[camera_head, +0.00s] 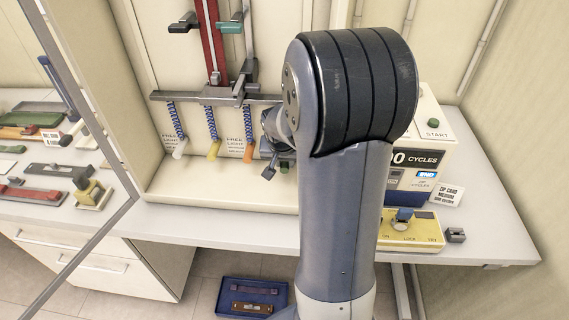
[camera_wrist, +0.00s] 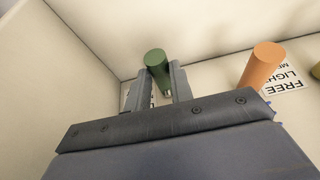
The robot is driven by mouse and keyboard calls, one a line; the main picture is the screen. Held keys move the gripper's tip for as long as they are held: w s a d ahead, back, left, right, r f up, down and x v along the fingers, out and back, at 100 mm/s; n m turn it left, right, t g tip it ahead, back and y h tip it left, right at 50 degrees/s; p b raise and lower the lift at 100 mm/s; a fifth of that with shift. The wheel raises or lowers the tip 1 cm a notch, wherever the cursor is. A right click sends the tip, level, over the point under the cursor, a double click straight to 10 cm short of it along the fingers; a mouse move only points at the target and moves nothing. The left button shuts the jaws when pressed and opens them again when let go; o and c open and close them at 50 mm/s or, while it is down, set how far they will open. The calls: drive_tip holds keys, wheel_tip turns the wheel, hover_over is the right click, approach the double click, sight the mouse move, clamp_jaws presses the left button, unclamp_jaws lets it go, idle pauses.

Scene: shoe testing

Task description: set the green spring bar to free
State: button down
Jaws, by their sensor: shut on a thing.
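The green spring bar (camera_wrist: 155,62) shows in the wrist view as a dark green cylinder. It stands between the two grey fingers of my gripper (camera_wrist: 163,82), which is shut on it. In the head view the bar's green end (camera_head: 284,167) is partly hidden, and my arm covers much of this area. An orange bar (camera_wrist: 262,66) hangs to the right of my gripper in the wrist view.
Blue springs with white (camera_head: 179,149), yellow (camera_head: 213,150) and orange ends hang from a grey crossbar (camera_head: 220,98) left of my gripper. The cycle counter (camera_head: 418,160) and a yellow switch panel (camera_head: 408,228) stand to the right. The cream cabinet walls are close.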

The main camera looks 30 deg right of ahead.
sight(285, 167)
wheel_tip(285, 167, up, 4)
drive_tip(key=shift+w+f+p, duration=0.1)
drive_tip(key=shift+f+p, duration=0.15)
drive_tip(key=shift+p, duration=0.05)
drive_tip(key=c, duration=1.7)
unclamp_jaws()
drive_tip(key=shift+o, duration=2.3)
drive_tip(key=b+v, duration=0.1)
drive_tip(key=v, duration=1)
drive_tip(key=shift+f, duration=0.15)
